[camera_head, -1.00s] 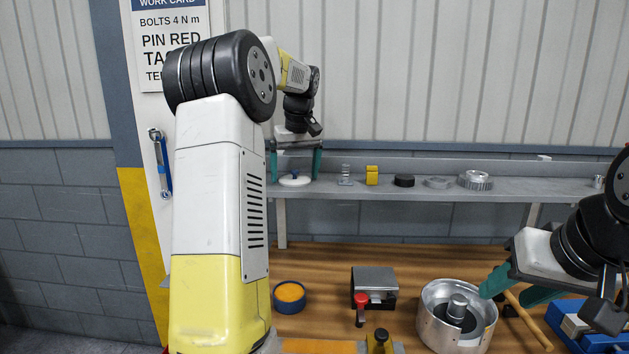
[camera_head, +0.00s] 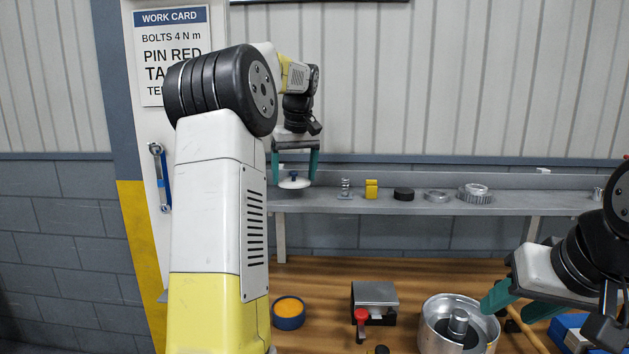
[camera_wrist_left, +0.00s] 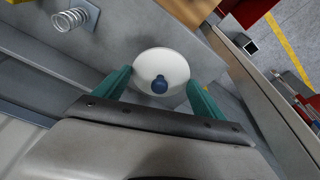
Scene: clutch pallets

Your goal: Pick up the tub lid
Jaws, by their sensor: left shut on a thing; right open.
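The tub lid (camera_head: 294,183) is a white disc with a blue knob. My left gripper (camera_head: 294,172) is shut on it, with one teal finger at each side of the rim, and holds it a little above the grey shelf. The left wrist view also shows the lid (camera_wrist_left: 160,66) between the fingers, knob facing the camera. A round blue tub (camera_head: 288,322) with orange contents stands uncovered on the wooden bench below. My right gripper (camera_head: 513,305) is open, beside a round metal housing (camera_head: 437,335) at the lower right.
Along the shelf (camera_head: 330,204) right of the lid stand a spring (camera_head: 346,187), a yellow block (camera_head: 371,190), a black puck (camera_head: 404,194) and metal rings. A grey box (camera_head: 375,294) and a red-handled part (camera_head: 361,318) are on the bench (camera_head: 330,270).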

